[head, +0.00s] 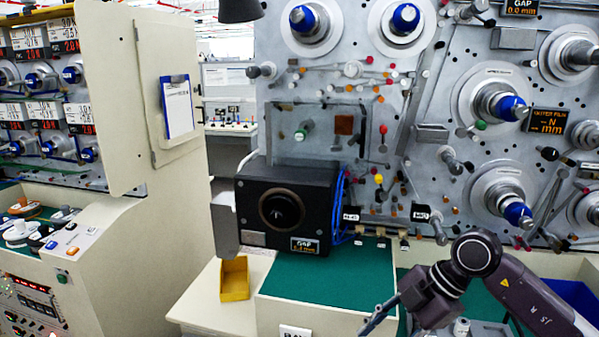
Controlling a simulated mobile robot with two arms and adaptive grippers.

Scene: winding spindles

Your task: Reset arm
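My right arm comes in from the lower right, bent above the green work surface (318,282). My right gripper (380,314) is at the bottom edge of the head view, pointing down and left. One slim finger shows; the rest is cut off or hidden by the wrist, so I cannot tell whether it is open or holds anything. My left arm and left gripper are not in view.
The winding machine panel (335,95) carries several blue-tipped spindles (501,106). A beige cabinet (112,95) stands at left.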

